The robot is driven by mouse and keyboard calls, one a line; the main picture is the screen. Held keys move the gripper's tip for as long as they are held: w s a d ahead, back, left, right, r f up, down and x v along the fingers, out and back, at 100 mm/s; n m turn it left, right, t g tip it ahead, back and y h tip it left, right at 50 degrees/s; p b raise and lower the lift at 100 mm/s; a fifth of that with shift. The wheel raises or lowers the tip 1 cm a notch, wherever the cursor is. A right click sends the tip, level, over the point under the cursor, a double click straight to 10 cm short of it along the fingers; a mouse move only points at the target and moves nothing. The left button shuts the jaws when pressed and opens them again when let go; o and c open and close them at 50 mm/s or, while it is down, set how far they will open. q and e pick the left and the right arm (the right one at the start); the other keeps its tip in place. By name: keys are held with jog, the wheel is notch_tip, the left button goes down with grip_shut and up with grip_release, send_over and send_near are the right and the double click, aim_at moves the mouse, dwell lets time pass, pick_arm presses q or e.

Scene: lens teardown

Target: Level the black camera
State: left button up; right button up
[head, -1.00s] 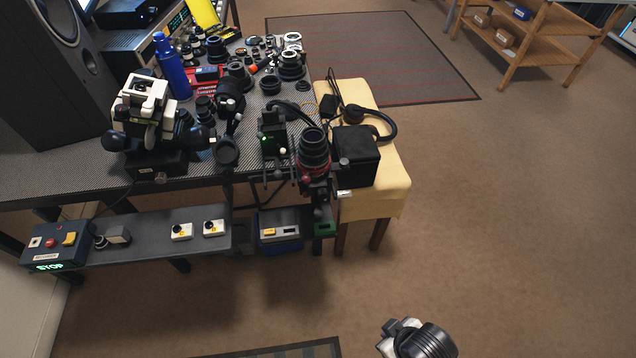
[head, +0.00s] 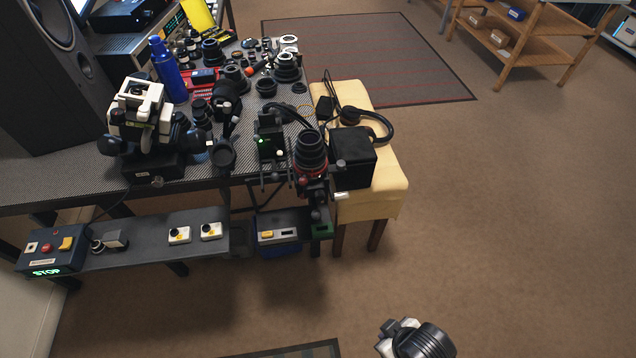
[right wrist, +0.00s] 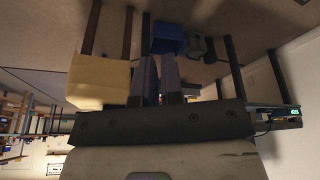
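The black camera (head: 310,147) points its ringed lens upward, with a red band below it, at the front right edge of the bench. It sits on a dark mount (head: 318,190) with small knobs. Its exact tilt is hard to tell. My right gripper (head: 414,342) is at the bottom of the head view, well apart from the camera, its fingertips hidden there. In the right wrist view its two fingers (right wrist: 161,75) stand close with a narrow gap and nothing between them. My left gripper is not in view.
A black box (head: 353,157) and headphones (head: 375,122) lie on a yellow-covered stool (head: 385,192) right of the camera. The bench holds a white-and-black device (head: 140,115), a blue bottle (head: 166,70) and several lenses. A low shelf (head: 145,238) runs in front. The floor at right is clear.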

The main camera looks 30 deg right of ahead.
jog(key=o, duration=0.6)
jog(key=w+r+p, duration=0.3)
jog(key=r+p, duration=0.4)
jog(key=r, duration=0.2)
jog(key=shift+w+d+t, duration=0.35)
jog(key=shift+d+t, duration=0.05)
jog(key=shift+d, duration=0.05)
jog(key=shift+o, duration=0.7)
jog(key=w+p, duration=0.1)
jog(key=p, duration=0.1)
jog(key=w+d+r+p, duration=0.1)
jog(key=w+m+p, duration=0.1)
jog(key=p, duration=0.1)
jog(key=shift+w+d+r+y+p, duration=0.15)
jog(key=shift+r+y+p, duration=0.15)
jog(key=shift+p, duration=0.05)
jog(key=m+t+p, duration=0.1)
jog(key=m+t, duration=1.1)
jog(key=m, duration=0.7)
send_near(344, 199)
jog(key=w, duration=0.3)
jog(key=w+f+b, duration=0.1)
jog(key=w, duration=0.3)
jog(key=w+b, duration=0.1)
jog(key=w, duration=0.2)
jog(key=shift+w+f, duration=0.2)
jog(key=shift+f, duration=0.05)
jog(key=shift+w+a, duration=0.25)
jog(key=shift+w, duration=0.1)
jog(key=shift+c, duration=0.2)
